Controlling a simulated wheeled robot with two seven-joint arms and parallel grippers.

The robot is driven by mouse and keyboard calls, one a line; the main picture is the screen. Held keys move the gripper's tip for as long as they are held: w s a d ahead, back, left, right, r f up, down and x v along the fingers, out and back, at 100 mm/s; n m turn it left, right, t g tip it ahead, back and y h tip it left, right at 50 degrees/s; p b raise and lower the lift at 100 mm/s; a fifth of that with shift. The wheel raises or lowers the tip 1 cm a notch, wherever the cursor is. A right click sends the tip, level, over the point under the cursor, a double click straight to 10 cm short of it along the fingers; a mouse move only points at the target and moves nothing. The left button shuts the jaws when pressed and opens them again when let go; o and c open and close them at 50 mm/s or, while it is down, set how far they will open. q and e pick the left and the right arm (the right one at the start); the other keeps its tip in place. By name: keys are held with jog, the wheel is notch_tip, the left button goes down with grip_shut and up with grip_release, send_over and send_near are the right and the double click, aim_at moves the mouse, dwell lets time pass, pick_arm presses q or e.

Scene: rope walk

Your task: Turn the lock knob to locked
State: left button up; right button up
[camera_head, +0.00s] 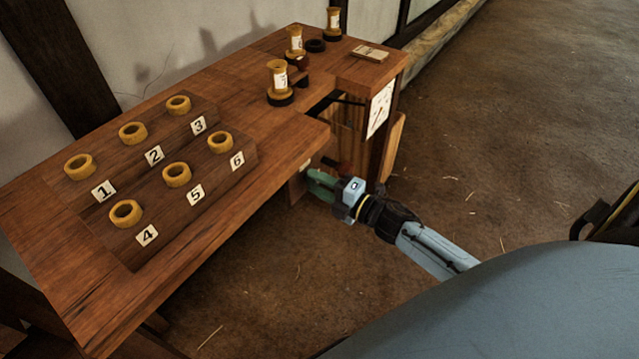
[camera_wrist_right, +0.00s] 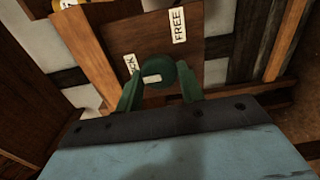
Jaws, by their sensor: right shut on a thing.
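The lock knob (camera_wrist_right: 165,70) is a round dark green knob on a wooden panel (camera_wrist_right: 205,75) in the right wrist view. A small white mark shows on its face, low and slightly left. A white label ending in "CK" (camera_wrist_right: 130,65), partly hidden by a finger, lies at its left. A white "FREE" label (camera_wrist_right: 178,25) lies above it. My right gripper (camera_wrist_right: 158,90) has its green fingers on either side of the knob, shut on it. In the head view the right gripper (camera_head: 319,183) is below the bench edge, with the knob not clearly visible. My left gripper is not in view.
The wooden bench (camera_head: 290,165) carries a stepped rack (camera_head: 140,215) with several yellow rings and number labels. Several yellow spools (camera_head: 278,80) stand farther back. The floor (camera_head: 500,150) to the right is open.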

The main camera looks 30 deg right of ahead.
jog(key=o, duration=0.9)
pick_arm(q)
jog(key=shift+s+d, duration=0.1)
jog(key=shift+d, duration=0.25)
pick_arm(e)
jog(key=shift+o, duration=0.2)
jog(key=shift+s+d, duration=0.2)
jog(key=shift+s, duration=0.3)
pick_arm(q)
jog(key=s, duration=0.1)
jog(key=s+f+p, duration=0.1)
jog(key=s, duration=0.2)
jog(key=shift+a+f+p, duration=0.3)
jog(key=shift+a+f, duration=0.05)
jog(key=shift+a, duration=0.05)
pick_arm(e)
jog(key=v, duration=1.2)
jog(key=shift+s, duration=0.15)
